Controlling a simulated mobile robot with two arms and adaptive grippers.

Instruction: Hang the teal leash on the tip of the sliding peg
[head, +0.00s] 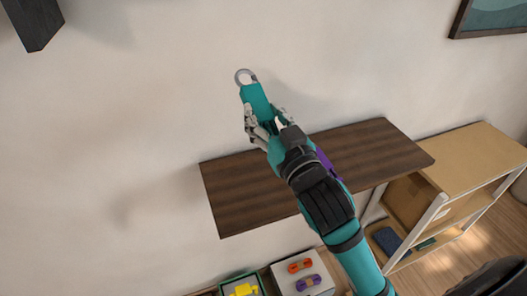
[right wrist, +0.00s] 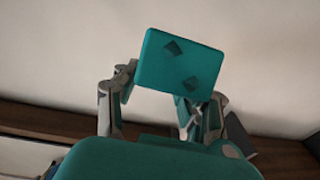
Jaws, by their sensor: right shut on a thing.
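The teal leash (head: 256,102) shows as a flat teal piece with a grey ring (head: 245,77) at its upper end. My right gripper (head: 266,122) is shut on it and holds it up in front of the wall, above the dark shelf's back edge. In the right wrist view the leash's teal block (right wrist: 180,64), with two dark diamond marks, sits between the fingers of my right gripper (right wrist: 160,100). The ring is free and touches nothing visible. I cannot make out the sliding peg for certain. My left gripper is not in view.
A dark wooden shelf (head: 240,190) lies under my right arm, with a purple thing (head: 325,159) partly hidden beside the arm. A dark block (head: 34,20) juts in at top left. A wooden cabinet (head: 455,165) stands right. Orange (head: 300,266) and purple bundles lie below.

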